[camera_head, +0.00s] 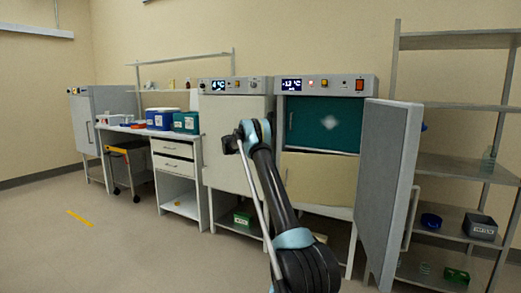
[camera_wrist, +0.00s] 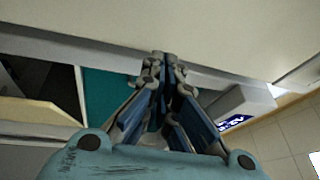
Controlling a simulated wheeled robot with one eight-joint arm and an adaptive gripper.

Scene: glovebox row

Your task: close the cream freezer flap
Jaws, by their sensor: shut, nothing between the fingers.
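The freezer (camera_head: 370,85) is the right cabinet with the lit display, its grey outer door (camera_head: 388,180) standing open to the right. Inside, a teal flap (camera_head: 318,124) covers the upper compartment and looks shut. The cream flap (camera_head: 318,178) is below it and appears tilted outward, with a thin dark gap along its top edge. In the wrist view the cream flap (camera_wrist: 32,112) shows at the lower left beside a dark opening. My gripper (camera_head: 230,145) is shut and empty, in front of the left cabinet, up and left of the cream flap. Its fingertips (camera_wrist: 165,62) are together.
The left cabinet's cream door (camera_head: 222,140) is shut close by my gripper. The open grey door blocks the right side. A shelf rack (camera_head: 455,165) stands beyond it. A bench with blue and teal boxes (camera_head: 162,119) is at left. The left floor is open.

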